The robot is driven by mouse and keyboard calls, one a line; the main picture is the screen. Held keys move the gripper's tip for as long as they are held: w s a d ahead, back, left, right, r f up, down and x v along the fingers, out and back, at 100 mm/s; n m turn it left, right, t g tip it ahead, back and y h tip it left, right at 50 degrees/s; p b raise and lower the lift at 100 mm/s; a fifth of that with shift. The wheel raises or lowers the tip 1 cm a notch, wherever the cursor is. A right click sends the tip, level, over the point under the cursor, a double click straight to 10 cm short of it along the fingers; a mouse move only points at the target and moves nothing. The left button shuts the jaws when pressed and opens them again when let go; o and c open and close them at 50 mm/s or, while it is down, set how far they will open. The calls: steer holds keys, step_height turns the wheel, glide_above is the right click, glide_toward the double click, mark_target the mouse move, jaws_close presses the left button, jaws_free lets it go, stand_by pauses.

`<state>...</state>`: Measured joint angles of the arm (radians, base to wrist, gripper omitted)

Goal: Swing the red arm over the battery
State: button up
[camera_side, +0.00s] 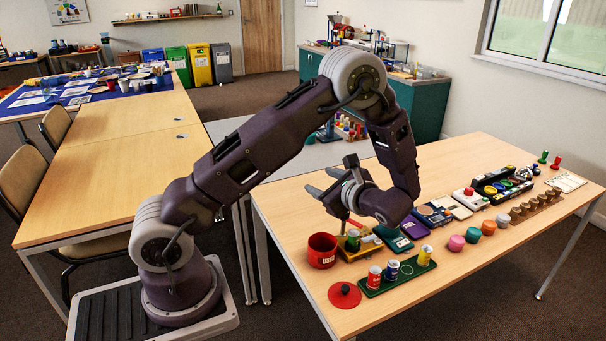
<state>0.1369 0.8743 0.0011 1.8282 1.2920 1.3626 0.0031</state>
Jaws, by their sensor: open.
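A small wooden stand (368,246) sits on the near left part of the table. A small upright green battery (352,241) stands at its left side. A thin red arm (344,229) shows just beside and above the battery, partly behind my wrist; I cannot tell whether its end is over the battery. My gripper (324,183) is open and empty, above and to the left of the stand, its two fingers pointing left. It is apart from the battery; whether it touches the red arm I cannot tell.
A red cup (322,250) stands left of the stand, with a red lid (344,295) in front. A green tray (398,279) holds several small cylinders. More devices and colored pieces run along the table (450,290) to the right.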

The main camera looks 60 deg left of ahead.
steer(key=s+d+r+n+g+h, duration=0.1)
steer(key=s+d+r+n+h, duration=0.2)
steer(key=s, duration=0.4)
step_height(320, 180, up, 3)
steer(key=shift+d+f+n+h, duration=0.15)
steer(key=shift+n+h, duration=0.25)
steer(key=shift+n, duration=0.3)
steer(key=shift+f, duration=0.1)
